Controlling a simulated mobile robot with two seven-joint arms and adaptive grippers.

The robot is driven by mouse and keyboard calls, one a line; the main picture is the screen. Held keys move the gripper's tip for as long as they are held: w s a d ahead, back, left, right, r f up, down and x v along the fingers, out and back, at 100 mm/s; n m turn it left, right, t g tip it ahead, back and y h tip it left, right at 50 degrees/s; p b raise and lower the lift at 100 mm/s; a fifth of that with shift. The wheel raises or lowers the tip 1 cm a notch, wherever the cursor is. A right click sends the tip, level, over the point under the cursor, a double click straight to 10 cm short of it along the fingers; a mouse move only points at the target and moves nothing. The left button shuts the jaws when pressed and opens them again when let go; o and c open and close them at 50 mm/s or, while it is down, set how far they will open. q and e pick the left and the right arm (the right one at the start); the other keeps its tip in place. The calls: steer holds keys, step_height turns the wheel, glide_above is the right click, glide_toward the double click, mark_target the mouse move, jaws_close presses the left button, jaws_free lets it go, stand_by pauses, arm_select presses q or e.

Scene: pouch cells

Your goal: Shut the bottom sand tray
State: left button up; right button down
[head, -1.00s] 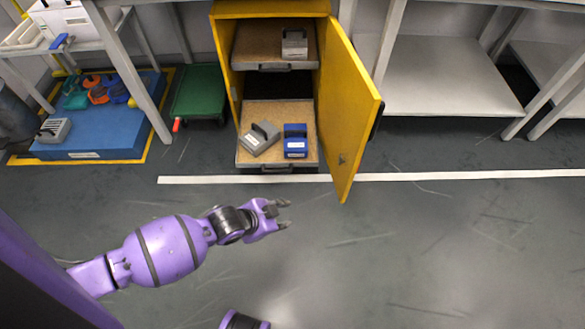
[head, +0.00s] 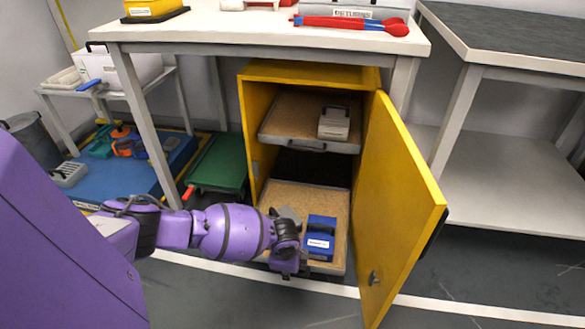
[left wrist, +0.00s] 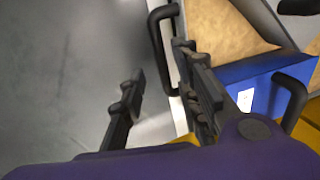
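The bottom sand tray (head: 300,194) is pulled out of the yellow cabinet (head: 310,74). A blue block (head: 320,236) with a handle and white label sits on it, beside a grey block (head: 288,214) mostly hidden by my arm. My left gripper (head: 286,268) is at the tray's front edge. In the left wrist view the fingers (left wrist: 160,100) are apart with nothing held. The right-hand finger overlaps the tray's front edge, close to its dark handle (left wrist: 157,40). The blue block also shows there (left wrist: 262,72). My right gripper is not in view.
The cabinet door (head: 395,200) stands open to the right of the tray. An upper tray (head: 283,118) with a grey block (head: 334,122) is above. A green trolley (head: 218,165) stands left of the cabinet, and a white table (head: 270,32) is overhead.

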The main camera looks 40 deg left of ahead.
arm_select(q)
steer(key=shift+w+a+f+b, duration=0.15)
steer(key=shift+f+b, duration=0.25)
steer(key=shift+f, duration=0.5)
steer(key=shift+w+a+f+b, duration=0.1)
steer(key=shift+w+f+b, duration=0.25)
steer(key=shift+f, duration=0.55)
steer(key=shift+s, duration=0.1)
jaws_close()
